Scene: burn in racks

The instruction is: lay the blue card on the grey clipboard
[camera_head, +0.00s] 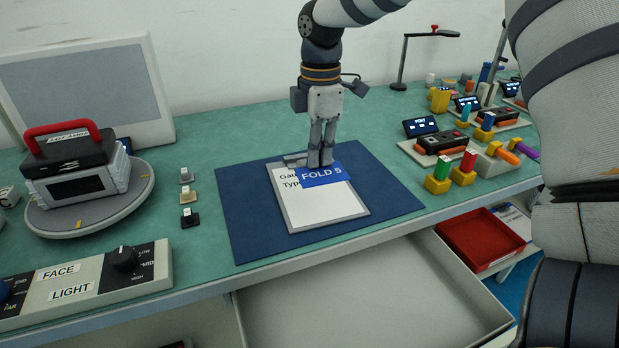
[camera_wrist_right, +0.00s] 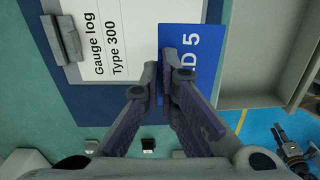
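The blue card (camera_head: 324,177), printed "FOLD 5", is over the upper part of the grey clipboard (camera_head: 291,226). My right gripper (camera_head: 320,164) points down at the card's far edge, its fingers close together and shut on the card. The right wrist view shows the gripper (camera_wrist_right: 160,78) at the edge of the card (camera_wrist_right: 205,55), with the fingers hiding part of its text. The clipboard's white sheet (camera_wrist_right: 125,25) reads "Gauge log Type 300", and its metal clip (camera_wrist_right: 62,38) is beside it. I cannot tell whether the card touches the clipboard. My left gripper is out of view.
The clipboard lies on a dark blue mat (camera_head: 245,225) on the green bench. A red-handled device (camera_head: 75,170) and a control panel (camera_head: 90,285) are at left. Racks with coloured blocks (camera_head: 450,170) stand at right. An open, empty drawer (camera_head: 370,300) juts out in front.

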